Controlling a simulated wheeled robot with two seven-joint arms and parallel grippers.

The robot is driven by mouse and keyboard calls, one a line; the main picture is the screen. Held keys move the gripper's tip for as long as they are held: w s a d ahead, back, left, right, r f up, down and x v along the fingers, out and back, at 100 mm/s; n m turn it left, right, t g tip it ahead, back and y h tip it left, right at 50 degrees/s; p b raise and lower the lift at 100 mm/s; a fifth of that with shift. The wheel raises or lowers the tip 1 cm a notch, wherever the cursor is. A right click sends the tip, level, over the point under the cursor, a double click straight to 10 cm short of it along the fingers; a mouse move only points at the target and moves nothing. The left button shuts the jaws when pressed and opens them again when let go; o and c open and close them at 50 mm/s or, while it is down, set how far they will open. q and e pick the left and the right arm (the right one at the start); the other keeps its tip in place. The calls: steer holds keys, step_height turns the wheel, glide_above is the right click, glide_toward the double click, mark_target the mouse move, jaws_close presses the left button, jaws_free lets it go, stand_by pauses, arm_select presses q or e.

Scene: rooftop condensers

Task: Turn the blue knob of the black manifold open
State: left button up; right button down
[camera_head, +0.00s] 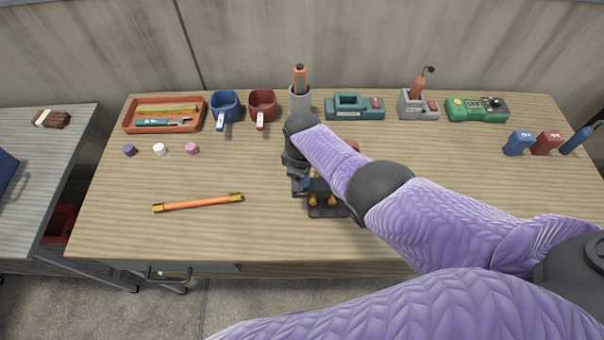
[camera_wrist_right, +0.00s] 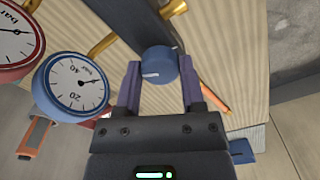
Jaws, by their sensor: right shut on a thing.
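The black manifold (camera_head: 328,211) stands near the front middle of the table, largely hidden behind my right arm in the head view. Its dark body (camera_wrist_right: 128,18) with brass fittings shows in the right wrist view. The blue knob (camera_wrist_right: 160,64) is a round cap with a short white mark on its face. My right gripper (camera_wrist_right: 160,82) has one finger on each side of the knob and is shut on it. In the head view my right gripper (camera_head: 300,186) points down at the manifold. My left gripper is in neither view.
A blue-rimmed gauge (camera_wrist_right: 77,84) and a red-rimmed gauge (camera_wrist_right: 17,38) sit close beside the gripper. An orange rod (camera_head: 198,203) lies on the table (camera_head: 250,235) to the left. Cups, a tray and tools line the back.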

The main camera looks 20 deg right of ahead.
steer(key=n, duration=0.5)
steer(key=shift+n, duration=0.3)
stand_by(0.5)
steer(key=shift+c, duration=1)
jaws_free()
step_height(320, 180, up, 10)
steer(key=p, duration=0.6)
